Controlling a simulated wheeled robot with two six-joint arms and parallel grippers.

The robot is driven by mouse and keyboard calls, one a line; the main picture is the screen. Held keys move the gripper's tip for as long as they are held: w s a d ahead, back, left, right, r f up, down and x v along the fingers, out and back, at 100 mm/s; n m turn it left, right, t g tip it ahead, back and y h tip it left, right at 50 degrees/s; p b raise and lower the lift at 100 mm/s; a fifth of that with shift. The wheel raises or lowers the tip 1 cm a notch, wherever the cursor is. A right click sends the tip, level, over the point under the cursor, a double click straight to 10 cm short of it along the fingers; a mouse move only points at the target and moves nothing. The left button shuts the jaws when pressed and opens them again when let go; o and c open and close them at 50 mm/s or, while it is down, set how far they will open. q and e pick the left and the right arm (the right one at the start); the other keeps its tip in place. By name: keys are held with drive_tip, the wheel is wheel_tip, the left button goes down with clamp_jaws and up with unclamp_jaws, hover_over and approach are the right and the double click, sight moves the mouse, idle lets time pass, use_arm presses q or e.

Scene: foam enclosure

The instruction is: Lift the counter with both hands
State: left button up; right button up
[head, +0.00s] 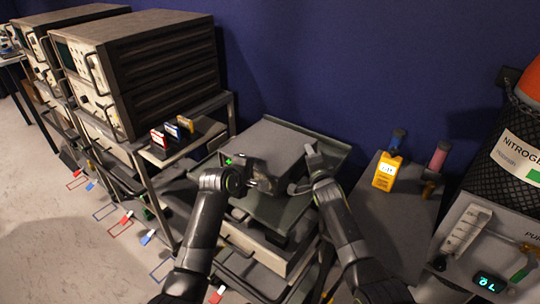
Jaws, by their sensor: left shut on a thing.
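The counter (268,143) is a grey box with a small green lit display on its front. It sits on the grey top of a cart or stand (320,142) in the middle of the head view. My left gripper (262,182) is at the counter's front and is shut on part of it; the exact grip is hard to see in the dark. My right gripper (305,182) is by the counter's right side. Its fingers are partly hidden and dark, so I cannot tell whether they are shut or touching the counter.
Large instruments (140,65) stand on a rack to the left. Small coloured boxes (180,128) lie on a shelf beside them. A yellow meter (387,171) stands on a grey surface to the right, near a purifier unit (475,235). A blue wall (330,55) closes the back.

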use_arm(q)
drive_tip(key=shift+d, duration=0.1)
clamp_jaws()
use_arm(e)
drive_tip(key=shift+a, duration=0.15)
clamp_jaws()
use_arm(q)
drive_tip(key=shift+w+d+r, duration=0.1)
drive_tip(key=shift+r, duration=0.3)
use_arm(e)
drive_tip(key=shift+a+r, duration=0.15)
drive_tip(key=shift+r, duration=0.15)
